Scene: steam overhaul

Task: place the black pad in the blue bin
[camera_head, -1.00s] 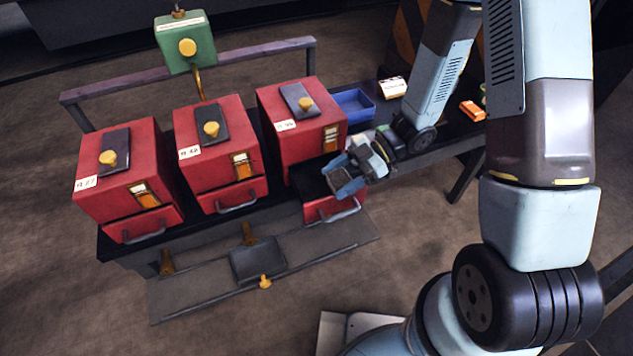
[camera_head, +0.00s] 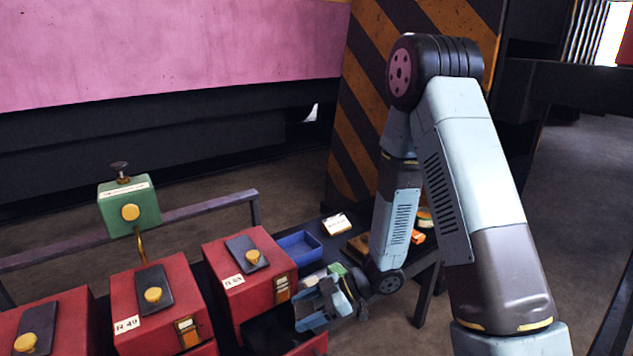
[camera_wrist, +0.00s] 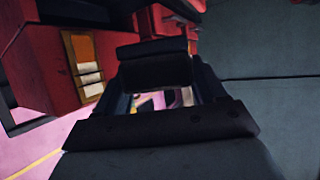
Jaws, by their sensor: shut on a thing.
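My gripper (camera_head: 318,312) is at the right-hand red box (camera_head: 258,275), over its pulled-out drawer (camera_head: 270,335). In the wrist view it is shut on a dark block (camera_wrist: 155,66), which appears to be the black pad. The head view does not show the pad clearly, as the gripper hides it. The blue bin (camera_head: 300,246) sits behind the gripper, just right of the same red box. It is open at the top and looks empty.
Two more red boxes (camera_head: 160,305) stand to the left, each with a dark plate and yellow knob on top. A green box (camera_head: 129,207) rises behind them. A white-topped item (camera_head: 336,224) and an orange item (camera_head: 417,237) lie near the bin.

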